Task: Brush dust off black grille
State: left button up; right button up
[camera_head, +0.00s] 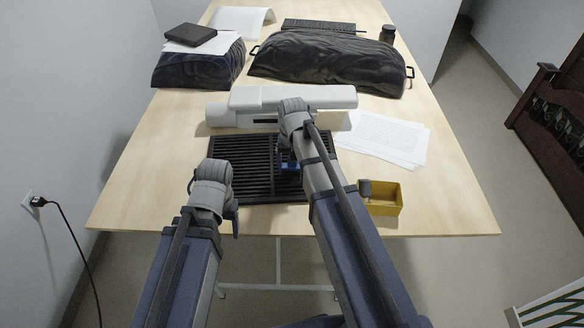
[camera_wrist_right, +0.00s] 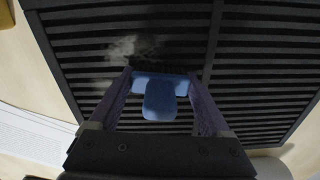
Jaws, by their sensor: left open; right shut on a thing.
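The black grille (camera_head: 240,160) lies flat on the table in the middle front, its slats running left to right. In the right wrist view the grille (camera_wrist_right: 260,85) fills most of the picture, with a pale patch of dust (camera_wrist_right: 130,48) on its slats. My right gripper (camera_wrist_right: 155,95) is shut on a blue brush (camera_wrist_right: 160,100) whose dark bristles are at the grille beside the dust. In the head view the blue brush (camera_head: 287,166) is partly hidden by my right arm. My left gripper (camera_head: 234,215) is open and empty at the grille's left front corner.
A yellow box (camera_head: 385,208) stands right of the grille near the front edge. Paper sheets (camera_head: 385,137) lie to the right, and a white device (camera_head: 290,98) lies behind the grille. Dark bags (camera_head: 330,62) are further back. The table's front left is clear.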

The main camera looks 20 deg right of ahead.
jog(key=shift+s+d, duration=0.2)
jog(key=shift+d, duration=0.65)
jog(key=shift+s+d, duration=0.2)
jog(key=shift+d, duration=0.65)
jog(key=shift+s+d+r, duration=0.1)
jog(key=shift+s+d, duration=0.15)
jog(key=shift+d, duration=0.6)
jog(key=shift+s+d, duration=0.25)
jog(key=shift+d, duration=0.55)
jog(key=shift+d, duration=0.15)
jog(key=shift+s+d, duration=0.25)
jog(key=shift+d, duration=0.5)
jog(key=shift+s+d, duration=0.25)
jog(key=shift+d, duration=0.5)
jog(key=shift+w, duration=0.15)
